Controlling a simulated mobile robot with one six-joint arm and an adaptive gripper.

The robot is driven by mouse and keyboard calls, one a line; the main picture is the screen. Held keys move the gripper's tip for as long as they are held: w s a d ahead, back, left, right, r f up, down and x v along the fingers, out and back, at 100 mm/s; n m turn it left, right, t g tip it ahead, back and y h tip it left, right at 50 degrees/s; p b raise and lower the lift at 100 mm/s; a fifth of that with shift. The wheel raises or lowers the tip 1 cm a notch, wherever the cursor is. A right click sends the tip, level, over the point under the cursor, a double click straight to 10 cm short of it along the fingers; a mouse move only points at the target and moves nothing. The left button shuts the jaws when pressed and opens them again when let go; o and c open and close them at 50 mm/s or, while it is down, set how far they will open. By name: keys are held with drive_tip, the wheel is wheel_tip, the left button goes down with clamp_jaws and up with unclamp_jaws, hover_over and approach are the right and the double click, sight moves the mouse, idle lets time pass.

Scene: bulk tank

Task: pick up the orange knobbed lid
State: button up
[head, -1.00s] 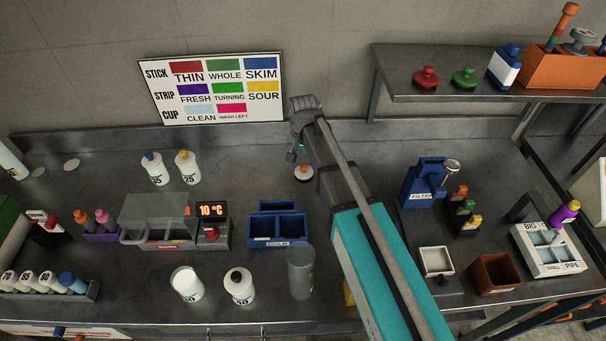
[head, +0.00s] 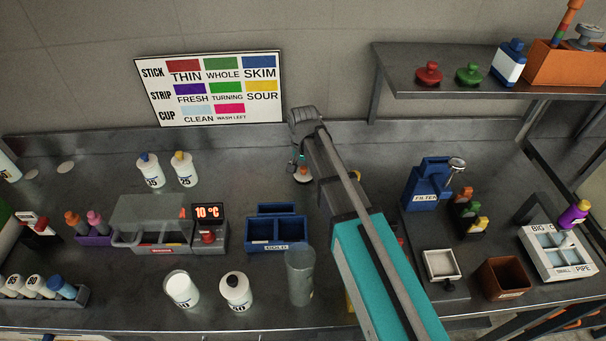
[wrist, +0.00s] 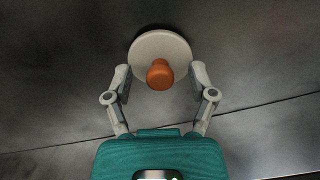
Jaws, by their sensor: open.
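The orange knobbed lid (wrist: 160,50) lies on the steel counter in the wrist view, a pale round disc with an orange knob on top. My gripper (wrist: 159,76) is open, its two fingers on either side of the knob at the disc's near edge. Whether the fingers touch the lid cannot be told. In the head view the lid (head: 302,176) is small and partly hidden below my gripper (head: 302,163), which points down at it.
A blue two-compartment bin (head: 276,232) and a grey cylinder (head: 300,276) stand nearer on the counter. White bottles (head: 184,170) stand to the left. The blue filter holder (head: 428,186) is to the right. A shelf (head: 440,84) overhangs the back right. Counter around the lid is clear.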

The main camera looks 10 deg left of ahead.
clamp_jaws()
idle(0.3)
drive_tip(key=shift+r, duration=0.25)
wheel_tip(320, 180, up, 2)
drive_tip(key=p, duration=0.2)
drive_tip(key=shift+p, duration=0.3)
drive_tip(key=s+d+r+p, duration=0.9)
drive_tip(key=d+r+p, duration=0.1)
drive_tip(key=shift+s+d+r, duration=0.2)
drive_tip(key=shift+r, duration=0.1)
drive_tip(key=shift+p, duration=0.3)
idle(0.3)
